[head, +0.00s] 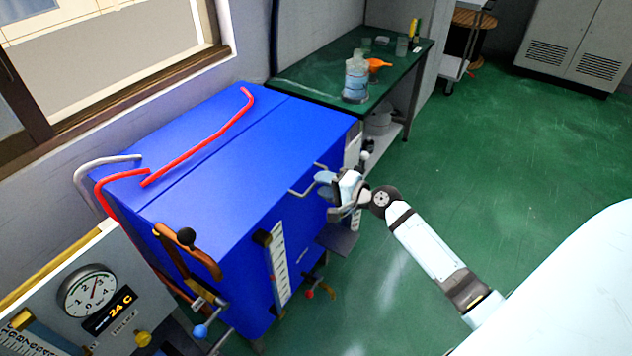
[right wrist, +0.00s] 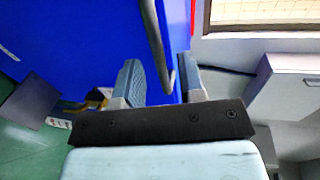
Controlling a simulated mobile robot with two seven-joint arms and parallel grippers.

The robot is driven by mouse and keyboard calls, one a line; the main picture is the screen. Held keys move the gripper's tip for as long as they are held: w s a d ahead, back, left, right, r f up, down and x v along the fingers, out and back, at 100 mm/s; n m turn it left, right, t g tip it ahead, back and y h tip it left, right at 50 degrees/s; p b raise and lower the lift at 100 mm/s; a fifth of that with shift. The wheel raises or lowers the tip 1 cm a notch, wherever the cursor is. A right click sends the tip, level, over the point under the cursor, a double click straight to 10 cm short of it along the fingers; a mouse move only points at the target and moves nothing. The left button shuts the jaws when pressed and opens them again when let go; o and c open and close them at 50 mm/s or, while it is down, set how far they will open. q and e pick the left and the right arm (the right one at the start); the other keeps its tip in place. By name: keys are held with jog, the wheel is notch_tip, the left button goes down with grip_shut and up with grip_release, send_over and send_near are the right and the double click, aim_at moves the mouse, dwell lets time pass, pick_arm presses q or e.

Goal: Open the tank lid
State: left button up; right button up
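The tank (head: 262,215) is a large blue box at the centre left of the head view. Its flat blue top, the lid (head: 215,165), lies closed. A grey bent handle (head: 303,190) sticks out from the tank's right side near the top edge. It shows as a dark bar in the right wrist view (right wrist: 154,40). My right gripper (head: 324,184) is at this handle. In the right wrist view the fingers (right wrist: 160,85) are apart, with the bar running between them and blue showing in the gap. My left gripper is not in view.
Red pipes (head: 200,142) run over the tank's top. A gauge panel (head: 95,300) stands at the lower left. A green-topped table (head: 310,82) with a bottle (head: 356,76) and an orange funnel (head: 377,65) stands behind the tank. Green floor (head: 480,150) is open to the right.

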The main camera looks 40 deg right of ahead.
jog(key=shift+x, duration=1.35)
